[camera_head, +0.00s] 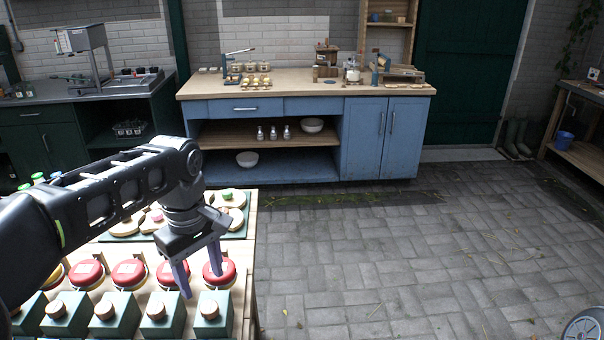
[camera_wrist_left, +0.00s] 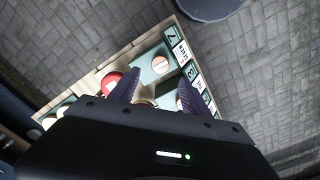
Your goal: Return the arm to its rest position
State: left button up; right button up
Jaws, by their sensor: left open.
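My left gripper (camera_head: 199,275) hangs from the left arm over the right end of the near table (camera_head: 250,270). Its two fingers point down and stand apart, with nothing between them. In the head view it is in front of the red-lidded pots. In the left wrist view the open fingers (camera_wrist_left: 156,92) also show over the table, near a red lid (camera_wrist_left: 111,83) and a green block with a pale round knob (camera_wrist_left: 160,64). My right gripper is in neither view.
Red-lidded pots (camera_head: 220,273) and green blocks with wooden knobs (camera_head: 209,310) fill the near table. Pale round pieces lie on a green tray (camera_head: 242,234) behind. A blue workbench (camera_head: 362,138) stands at the back.

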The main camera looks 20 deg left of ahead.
pick_arm(q)
jog(key=w+d+f+m+t+h, duration=0.2)
jog(key=w+d+f+m+t, duration=0.4)
jog(key=w, duration=0.5)
jog(key=d+f+m+h, duration=0.1)
jog(key=d+f+m, duration=0.1)
jog(key=d+f, duration=0.35)
jog(key=d+f+m, duration=0.2)
jog(key=d+f, duration=0.1)
jog(key=f, duration=0.5)
jog(key=s+d+f+m+g, duration=0.1)
jog(key=s+d+f, duration=0.15)
jog(key=f, duration=0.25)
jog(key=s+d+f, duration=0.2)
jog(key=s+f, duration=0.1)
jog(key=f, duration=0.3)
jog(key=s+d+f+g, duration=0.2)
jog(key=s+f, duration=0.3)
jog(key=s, duration=0.5)
jog(key=s+d+f+g+h, duration=0.1)
jog(key=s+d+f+g, duration=0.1)
jog(key=s+f, duration=0.4)
jog(key=s+d, duration=0.1)
jog(key=s, duration=0.2)
jog(key=shift+s+d+f, duration=0.2)
jog(key=shift+s+f, duration=0.05)
jog(key=shift+s, duration=0.1)
jog(key=shift+c, duration=0.5)
